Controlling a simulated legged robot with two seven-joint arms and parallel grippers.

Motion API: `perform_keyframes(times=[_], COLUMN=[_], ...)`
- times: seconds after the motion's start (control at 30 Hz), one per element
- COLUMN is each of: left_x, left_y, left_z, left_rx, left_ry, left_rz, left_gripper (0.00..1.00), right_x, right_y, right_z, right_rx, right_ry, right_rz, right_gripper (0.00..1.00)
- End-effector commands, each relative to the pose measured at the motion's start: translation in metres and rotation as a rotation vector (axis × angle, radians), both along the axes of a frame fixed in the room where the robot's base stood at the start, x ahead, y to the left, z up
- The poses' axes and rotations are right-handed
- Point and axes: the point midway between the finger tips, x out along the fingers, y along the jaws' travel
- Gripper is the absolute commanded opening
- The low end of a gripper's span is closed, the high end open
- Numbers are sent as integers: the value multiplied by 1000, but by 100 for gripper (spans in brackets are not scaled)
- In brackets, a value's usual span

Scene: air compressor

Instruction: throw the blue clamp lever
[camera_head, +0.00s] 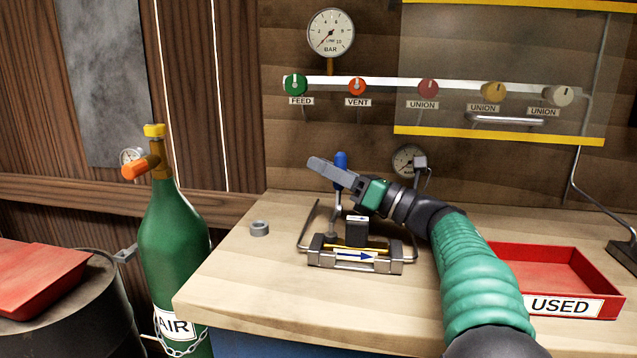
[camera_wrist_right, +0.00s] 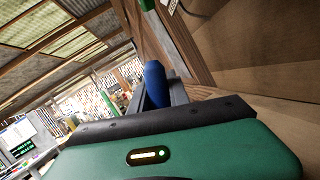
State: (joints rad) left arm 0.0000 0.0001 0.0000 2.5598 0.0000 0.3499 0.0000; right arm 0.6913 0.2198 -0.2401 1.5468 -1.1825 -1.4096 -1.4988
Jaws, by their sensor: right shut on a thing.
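The blue clamp lever (camera_head: 341,160) stands upright on the clamp fixture (camera_head: 352,264), which sits on the wooden bench. Its blue grip also shows in the right wrist view (camera_wrist_right: 154,84). My right gripper (camera_head: 328,170) is shut on the blue grip, with a finger passing in front of it. In the right wrist view the grip lies between the two fingers (camera_wrist_right: 158,92). The fixture has a brass rod, a dark block and a label with a blue arrow pointing right. My left gripper is not in view.
A red tray (camera_head: 506,297) marked USED stands at the bench's right. A grey nut (camera_head: 260,229) lies left of the fixture. A green air cylinder (camera_head: 172,240) stands off the bench's left edge. Gauges and a valve rail (camera_head: 390,83) are on the wall behind, partly under a clear yellow-edged panel.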

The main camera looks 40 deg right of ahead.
Motion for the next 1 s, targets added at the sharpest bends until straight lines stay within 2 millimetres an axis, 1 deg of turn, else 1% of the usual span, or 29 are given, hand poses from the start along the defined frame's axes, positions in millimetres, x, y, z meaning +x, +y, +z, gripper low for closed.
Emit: perform_keyframes(times=[0.1,0.4,0.43,0.5,0.6,0.87,0.93,1.0], left_x=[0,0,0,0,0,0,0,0], left_y=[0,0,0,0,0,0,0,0], left_z=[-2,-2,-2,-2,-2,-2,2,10], left_rx=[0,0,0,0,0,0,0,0], left_ry=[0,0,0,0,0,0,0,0], left_rz=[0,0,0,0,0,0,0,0], left_gripper=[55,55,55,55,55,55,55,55], right_x=[-4,-4,-3,-3,-2,-1,0,4], right_y=[-2,-2,-2,-2,-1,0,0,-1], right_z=[3,3,3,3,2,1,2,4], right_rx=[-10,-11,-10,-10,-9,-8,-3,10], right_ry=[-11,-11,-11,-10,-8,-5,-1,9], right_rz=[-8,-8,-7,-7,-5,-1,-1,0], right_gripper=[0,0,23,32,43,43,43,43])
